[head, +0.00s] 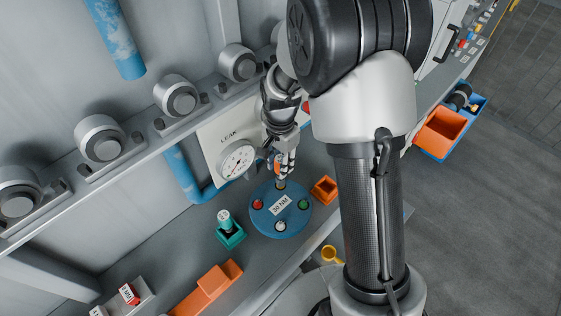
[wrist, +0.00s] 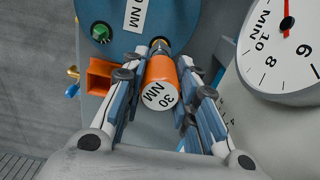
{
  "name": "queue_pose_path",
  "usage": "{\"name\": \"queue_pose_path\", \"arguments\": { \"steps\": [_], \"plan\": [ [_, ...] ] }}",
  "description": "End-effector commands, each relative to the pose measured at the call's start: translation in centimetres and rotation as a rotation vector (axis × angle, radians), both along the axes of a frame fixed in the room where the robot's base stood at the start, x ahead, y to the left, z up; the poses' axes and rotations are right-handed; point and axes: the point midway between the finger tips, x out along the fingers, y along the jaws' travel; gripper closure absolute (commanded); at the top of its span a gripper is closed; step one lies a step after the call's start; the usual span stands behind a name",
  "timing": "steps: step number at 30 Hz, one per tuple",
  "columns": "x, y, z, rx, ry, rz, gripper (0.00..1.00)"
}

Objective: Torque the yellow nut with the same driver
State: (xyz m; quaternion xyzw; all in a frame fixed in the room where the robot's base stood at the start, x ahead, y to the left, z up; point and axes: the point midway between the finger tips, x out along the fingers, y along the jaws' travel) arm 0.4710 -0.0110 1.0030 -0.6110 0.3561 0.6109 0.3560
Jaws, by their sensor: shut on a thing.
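My gripper (head: 284,160) is shut on an orange driver marked 30 NM, also seen in the wrist view between my fingers (wrist: 162,62). The orange driver (wrist: 161,82) points its metal socket at the edge of the blue disc (head: 262,222), which bears a 30 NM label. A red nut (head: 258,204), a green nut (head: 304,205) and a white nut (head: 280,226) sit on the disc.
An empty orange holder (head: 325,189) stands right of the disc. A teal driver (head: 225,219) stands in a teal holder (head: 231,238) at left. The leak gauge (head: 237,161) is close behind my gripper. A long orange block (head: 208,290) lies in front left.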

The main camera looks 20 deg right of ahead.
Motion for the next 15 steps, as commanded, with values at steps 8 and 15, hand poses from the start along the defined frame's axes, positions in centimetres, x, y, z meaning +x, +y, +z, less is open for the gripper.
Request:
{"name": "queue_pose_path", "arguments": {
  "steps": [8, 15],
  "plan": [
    [0.00, 0.00, -0.62, 0.000, 0.000, 0.000, 1.00],
    [0.00, 0.00, -0.58, 0.000, 0.000, 0.000, 0.59]
  ]
}}
